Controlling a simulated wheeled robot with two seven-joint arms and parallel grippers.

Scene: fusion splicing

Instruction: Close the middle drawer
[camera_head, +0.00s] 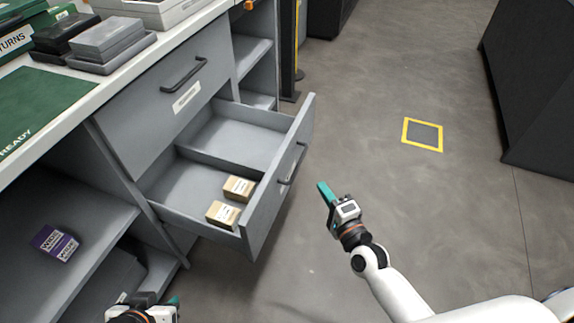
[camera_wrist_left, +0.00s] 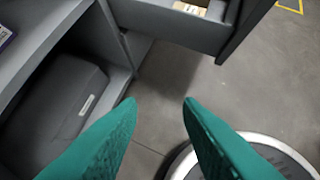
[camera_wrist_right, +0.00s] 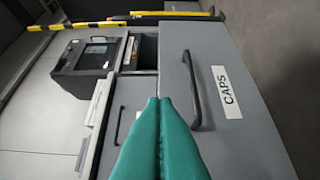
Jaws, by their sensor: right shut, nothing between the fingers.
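The middle drawer (camera_head: 277,183) is grey and pulled well out from under the counter. Two small tan boxes (camera_head: 223,213) lie in its front compartment, and a divider separates an empty rear compartment. Its front has a dark bar handle (camera_head: 292,164); in the right wrist view a drawer front (camera_wrist_right: 232,120) labelled CAPS shows a handle (camera_wrist_right: 193,92). My right gripper (camera_head: 323,187) is shut and empty, out in front of the drawer front and apart from it in the head view. My left gripper (camera_wrist_left: 160,102) is open and empty, low near the open shelves.
A closed drawer (camera_head: 165,95) sits above the open one. The counter holds grey trays (camera_head: 108,40) and a green mat (camera_head: 40,105). A purple box (camera_head: 55,243) lies on the lower left shelf. The floor (camera_head: 380,90) at right is clear, with a yellow-outlined square (camera_head: 422,120).

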